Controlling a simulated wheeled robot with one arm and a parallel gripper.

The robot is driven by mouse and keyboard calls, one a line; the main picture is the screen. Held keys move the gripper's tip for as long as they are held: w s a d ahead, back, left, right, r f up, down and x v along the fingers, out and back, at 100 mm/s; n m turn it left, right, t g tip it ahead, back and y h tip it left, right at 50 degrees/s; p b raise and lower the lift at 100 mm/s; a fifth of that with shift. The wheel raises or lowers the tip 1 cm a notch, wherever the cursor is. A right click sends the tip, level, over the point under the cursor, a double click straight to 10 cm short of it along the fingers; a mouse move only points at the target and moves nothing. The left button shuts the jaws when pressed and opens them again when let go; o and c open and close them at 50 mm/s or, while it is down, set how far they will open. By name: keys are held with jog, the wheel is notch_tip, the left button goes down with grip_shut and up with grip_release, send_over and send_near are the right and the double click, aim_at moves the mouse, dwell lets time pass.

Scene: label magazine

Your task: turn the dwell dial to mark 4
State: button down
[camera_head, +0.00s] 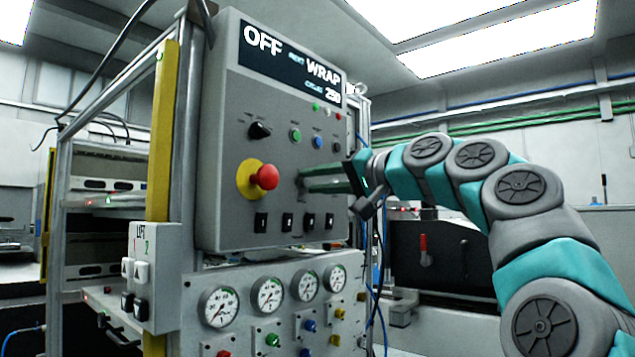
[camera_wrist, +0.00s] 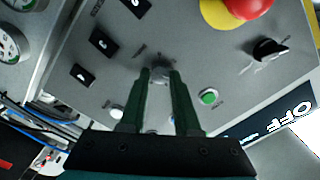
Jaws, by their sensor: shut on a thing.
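A small grey dial (camera_wrist: 160,72) sits on the grey control panel (camera_wrist: 75,40), between the fingertips of my gripper (camera_wrist: 160,74) in the wrist view. I take it for the dwell dial, but its label is not legible. The two green fingers are shut on it from both sides. Its pointer and mark numbers cannot be read. In the head view my gripper (camera_head: 302,181) reaches in from the right to the panel face (camera_head: 222,150), just right of the red button, and the dial is hidden by the fingers.
A red mushroom button (camera_head: 265,177) on a yellow ring is close left of my fingers. A black selector knob (camera_head: 260,130) and a green button (camera_head: 295,135) lie above; black rocker switches (camera_head: 288,221) lie below. Gauges (camera_head: 268,294) sit lower.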

jog(key=shift+a, duration=0.1)
jog(key=c, duration=0.6)
grip_release()
jog(key=v, duration=0.8)
jog(key=shift+b, duration=0.3)
